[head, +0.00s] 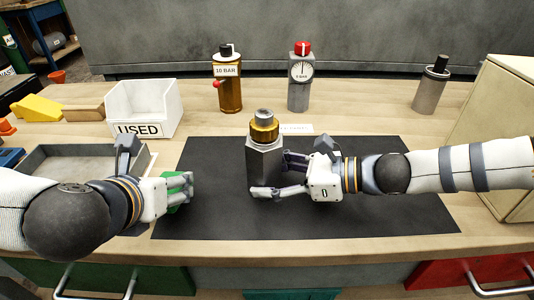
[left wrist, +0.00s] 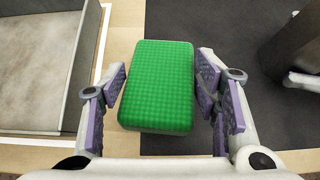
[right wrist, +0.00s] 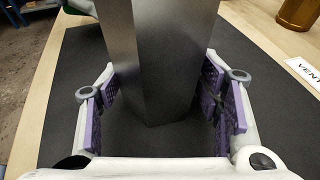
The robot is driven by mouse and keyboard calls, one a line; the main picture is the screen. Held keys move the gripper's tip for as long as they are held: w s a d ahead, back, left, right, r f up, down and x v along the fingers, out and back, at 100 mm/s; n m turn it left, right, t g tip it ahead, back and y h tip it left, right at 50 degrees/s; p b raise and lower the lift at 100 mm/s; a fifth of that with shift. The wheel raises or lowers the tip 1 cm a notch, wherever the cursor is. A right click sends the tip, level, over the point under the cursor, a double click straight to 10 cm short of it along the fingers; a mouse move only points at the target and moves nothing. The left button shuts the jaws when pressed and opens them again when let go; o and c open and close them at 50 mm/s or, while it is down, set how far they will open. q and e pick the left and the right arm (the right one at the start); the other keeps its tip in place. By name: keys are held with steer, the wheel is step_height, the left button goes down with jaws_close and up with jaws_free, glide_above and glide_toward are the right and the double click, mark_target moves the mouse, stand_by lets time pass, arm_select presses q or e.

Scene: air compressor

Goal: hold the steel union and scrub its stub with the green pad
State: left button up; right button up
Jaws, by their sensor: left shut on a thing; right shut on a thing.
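The steel union (head: 264,160) stands upright on the black mat (head: 330,215), a grey hexagonal body with a brass collar and a short stub (head: 264,116) on top. My right gripper (head: 278,177) is shut on its body from the right; the body also shows between the fingers in the right wrist view (right wrist: 160,70). The green pad (left wrist: 158,85) is between the fingers of my left gripper (left wrist: 163,100), which is shut on it. In the head view the pad (head: 175,200) is mostly hidden by the fingers. It is left of the union and apart from it.
A white bin marked USED (head: 145,105) and a grey tray (head: 75,165) are at the left. A brass 10 BAR cylinder (head: 228,85), a gauge cylinder (head: 300,85) and a grey cylinder (head: 430,88) stand at the back. A wooden box (head: 500,110) is at the right.

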steer(key=shift+f, duration=0.1)
stand_by(0.4)
arm_select(q)
steer(key=w+d+r+m+h, duration=0.2)
steer(key=w+d+r, duration=0.2)
steer(key=r, duration=0.1)
steer(key=shift+t, duration=0.3)
steer(key=d+r+m+h, duration=0.1)
steer(key=d+r, duration=0.1)
steer(key=w+d+r+m+h, duration=0.1)
steer(key=r, duration=0.1)
steer(key=w+d+r+m, duration=0.1)
steer(key=d+r, duration=0.1)
steer(key=r, duration=0.1)
steer(key=shift+w+d+h, duration=0.2)
steer(key=shift+d+h, duration=0.1)
steer(key=shift+h, duration=0.1)
steer(key=s+d+r+m+g+h, duration=0.1)
steer(key=d+r+m+h, duration=0.1)
steer(key=d+r, duration=0.35)
steer(key=s+d+r+m+g+h, duration=0.1)
steer(key=d+r+m+h, duration=0.15)
steer(key=r, duration=0.65)
steer(key=shift+d+f, duration=0.25)
steer(key=shift+f, duration=1)
steer(key=shift+d+f, duration=0.2)
steer(key=shift+f, duration=1)
steer(key=shift+r+y, duration=0.15)
steer(key=shift+y, duration=0.1)
